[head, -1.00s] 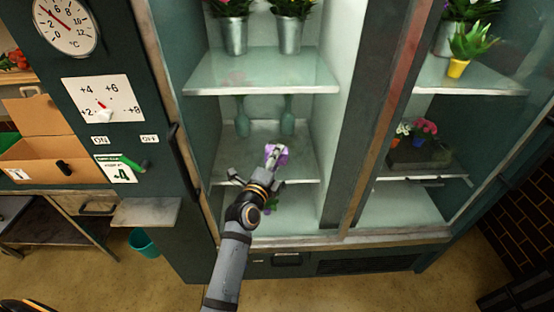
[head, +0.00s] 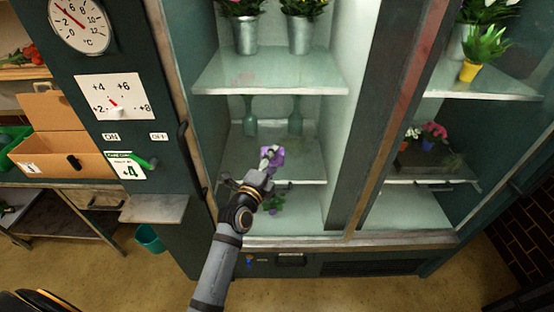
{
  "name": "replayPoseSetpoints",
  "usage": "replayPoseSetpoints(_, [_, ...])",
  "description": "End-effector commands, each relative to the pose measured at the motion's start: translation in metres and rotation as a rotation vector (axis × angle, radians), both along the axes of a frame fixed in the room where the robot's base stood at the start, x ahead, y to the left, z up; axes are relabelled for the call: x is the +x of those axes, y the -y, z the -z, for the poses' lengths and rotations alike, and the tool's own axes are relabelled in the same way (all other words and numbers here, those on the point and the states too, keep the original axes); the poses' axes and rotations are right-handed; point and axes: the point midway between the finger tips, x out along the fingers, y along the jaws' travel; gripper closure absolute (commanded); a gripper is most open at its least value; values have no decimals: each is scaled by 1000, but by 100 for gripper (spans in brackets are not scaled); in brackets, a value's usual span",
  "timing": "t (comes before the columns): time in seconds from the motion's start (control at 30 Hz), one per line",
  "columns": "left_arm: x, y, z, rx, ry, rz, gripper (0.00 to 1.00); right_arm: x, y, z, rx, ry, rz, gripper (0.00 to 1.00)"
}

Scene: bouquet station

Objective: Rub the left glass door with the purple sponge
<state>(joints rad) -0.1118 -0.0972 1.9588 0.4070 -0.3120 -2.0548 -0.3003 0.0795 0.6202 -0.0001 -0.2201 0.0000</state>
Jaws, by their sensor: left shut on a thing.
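The purple sponge (head: 274,158) is in the jaws of my left gripper (head: 268,162), which is shut on it. The gripper is in front of the left glass door (head: 225,165) of the flower cooler, at the height of the lower shelf. Whether the sponge touches the glass cannot be told from this view. A faint pinkish mark (head: 245,78) shows near the upper shelf, at the left door. My left arm covers the lower part of the door. My right gripper is not in view.
Behind the left door are metal flower buckets (head: 301,35), green vases (head: 250,118) and a small plant. The right door (head: 400,215) has potted flowers behind it. A small ledge (head: 153,208), a cardboard box (head: 62,140) and a teal bin (head: 149,238) are left.

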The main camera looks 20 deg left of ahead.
Motion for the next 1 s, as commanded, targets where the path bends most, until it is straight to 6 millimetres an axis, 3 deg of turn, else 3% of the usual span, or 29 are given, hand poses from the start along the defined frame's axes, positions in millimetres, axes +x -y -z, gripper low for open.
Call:
replayPoseSetpoints(0.5, [-7, -37, -1, 3, 1, 0, 99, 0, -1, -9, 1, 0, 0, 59])
replayPoseSetpoints(0.87, [-4, -39, -8, 2, 2, 0, 99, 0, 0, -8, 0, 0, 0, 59])
replayPoseSetpoints(1.0, [-2, -30, -4, -3, 6, -1, 99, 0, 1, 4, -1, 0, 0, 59])
